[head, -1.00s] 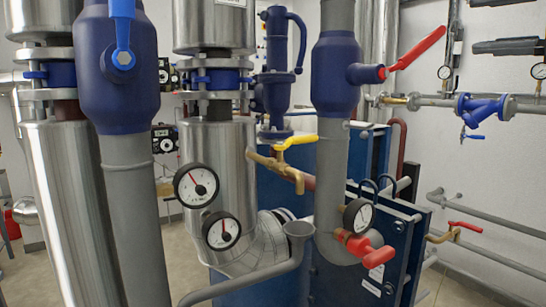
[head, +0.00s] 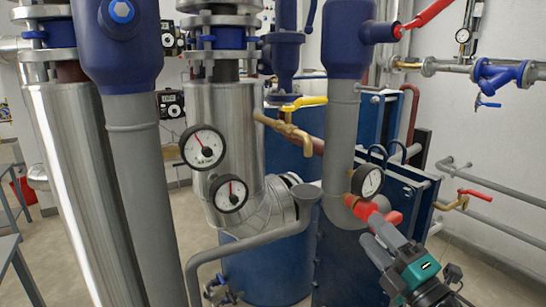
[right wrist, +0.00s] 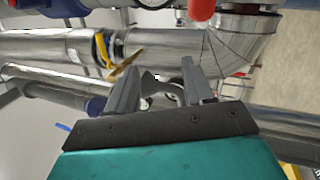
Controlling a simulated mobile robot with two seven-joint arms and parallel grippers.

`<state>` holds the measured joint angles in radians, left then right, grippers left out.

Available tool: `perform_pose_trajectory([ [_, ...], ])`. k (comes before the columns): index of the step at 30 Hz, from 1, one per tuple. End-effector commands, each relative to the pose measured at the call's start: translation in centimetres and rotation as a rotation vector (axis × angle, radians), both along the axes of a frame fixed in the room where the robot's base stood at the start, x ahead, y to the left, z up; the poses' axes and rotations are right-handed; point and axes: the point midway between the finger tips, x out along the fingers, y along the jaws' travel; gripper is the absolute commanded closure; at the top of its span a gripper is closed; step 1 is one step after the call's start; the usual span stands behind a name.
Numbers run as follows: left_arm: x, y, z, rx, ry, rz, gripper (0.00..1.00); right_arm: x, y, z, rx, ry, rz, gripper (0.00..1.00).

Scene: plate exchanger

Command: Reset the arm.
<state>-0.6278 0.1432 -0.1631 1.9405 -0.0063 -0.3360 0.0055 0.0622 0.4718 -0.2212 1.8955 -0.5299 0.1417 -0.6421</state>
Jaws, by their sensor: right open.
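My right gripper (head: 376,240) is at the lower right of the head view, its teal body below and its grey fingers pointing up and left. It is open, just below a red valve handle (head: 370,208) under a small gauge (head: 367,181); I cannot tell whether they touch. In the right wrist view, the two fingers of the gripper (right wrist: 158,85) stand apart with nothing held between them. Steel pipes and a yellow lever (right wrist: 103,50) lie beyond. A red part (right wrist: 201,9) shows at the top. My left gripper is not in view.
A yellow-handled valve (head: 302,103) is above. A blue plate exchanger (head: 392,230) stands close behind. Wall pipes with a red-handled tap (head: 462,199) are at right.

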Motion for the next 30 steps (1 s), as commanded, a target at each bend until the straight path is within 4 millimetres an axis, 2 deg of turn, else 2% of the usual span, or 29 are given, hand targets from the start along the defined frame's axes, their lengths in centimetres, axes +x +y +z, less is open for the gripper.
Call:
perform_pose_trajectory([
  [1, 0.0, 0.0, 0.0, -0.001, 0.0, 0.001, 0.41, -1.1, -0.1, -3.9, 0.149, 0.153, -0.012, 0.48],
  [4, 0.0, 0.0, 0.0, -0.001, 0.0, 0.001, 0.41, -3.7, -0.5, -10.8, 0.441, 0.432, -0.058, 0.48],
  [6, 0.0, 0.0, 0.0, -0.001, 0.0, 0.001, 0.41, -6.2, -0.6, -15.6, 0.642, 0.62, -0.11, 0.48],
  [9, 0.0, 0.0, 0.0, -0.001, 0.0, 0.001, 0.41, -10.5, -0.3, -21.5, 0.905, 0.851, -0.198, 0.48],
  [12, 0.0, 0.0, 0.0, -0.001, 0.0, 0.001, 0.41, -14.6, 0.1, -25.8, 1.116, 1.026, -0.291, 0.48],
  [15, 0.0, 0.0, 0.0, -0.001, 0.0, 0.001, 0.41, -18.0, 0.6, -28.6, 1.269, 1.143, -0.369, 0.48],
  [19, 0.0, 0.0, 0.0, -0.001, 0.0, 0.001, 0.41, -20.3, 1.0, -30.3, 1.373, 1.217, -0.426, 0.48],
  [30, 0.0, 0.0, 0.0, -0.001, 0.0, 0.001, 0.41, -20.7, 1.0, -30.5, 1.39, 1.227, -0.434, 0.48],
])
